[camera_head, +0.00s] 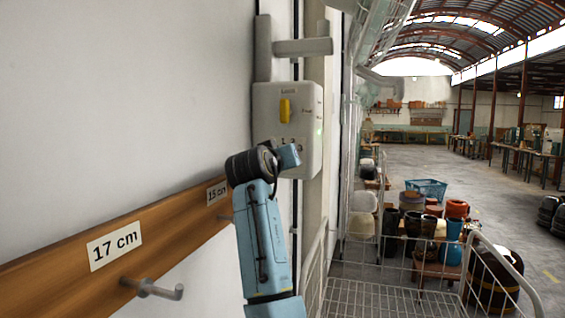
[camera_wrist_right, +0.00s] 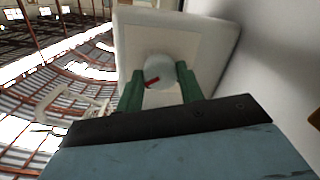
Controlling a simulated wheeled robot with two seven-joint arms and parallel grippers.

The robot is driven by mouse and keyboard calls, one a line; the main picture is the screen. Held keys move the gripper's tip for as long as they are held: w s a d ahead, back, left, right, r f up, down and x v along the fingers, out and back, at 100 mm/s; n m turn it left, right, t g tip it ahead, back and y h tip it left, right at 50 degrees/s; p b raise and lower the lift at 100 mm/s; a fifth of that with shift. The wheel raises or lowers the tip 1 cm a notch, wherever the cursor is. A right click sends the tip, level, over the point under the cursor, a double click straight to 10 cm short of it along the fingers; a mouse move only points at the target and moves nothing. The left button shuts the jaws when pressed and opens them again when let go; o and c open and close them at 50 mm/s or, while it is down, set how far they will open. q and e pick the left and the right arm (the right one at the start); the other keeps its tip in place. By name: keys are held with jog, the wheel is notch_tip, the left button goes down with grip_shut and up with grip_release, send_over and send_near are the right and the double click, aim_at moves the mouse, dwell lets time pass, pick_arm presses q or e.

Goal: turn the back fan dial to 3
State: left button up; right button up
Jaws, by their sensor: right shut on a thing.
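A pale control box (camera_head: 304,115) is fixed to the wall and carries a yellow switch (camera_head: 285,110), small dark marks and unreadable lettering. In the right wrist view the dial (camera_wrist_right: 160,67) is a round pale knob with a red mark, on a pale square face (camera_wrist_right: 200,45). My right gripper (camera_wrist_right: 160,78) has its green fingers on both sides of the knob, shut on it. In the head view the right gripper (camera_head: 289,156) is at the lower part of the box. It hides the dial there. My left gripper is not in view.
A wooden rail (camera_head: 60,265) with metal pegs (camera_head: 150,289) and labels, "17 cm" (camera_head: 114,245) and "15 cm", runs along the wall below left. A white wire rack (camera_head: 365,300) stands at right.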

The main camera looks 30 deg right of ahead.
aim_at(283, 115)
jog(key=shift+m, duration=0.5)
jog(key=o, duration=1)
notch_tip(283, 115, up, 10)
jog(key=shift+b, duration=0.55)
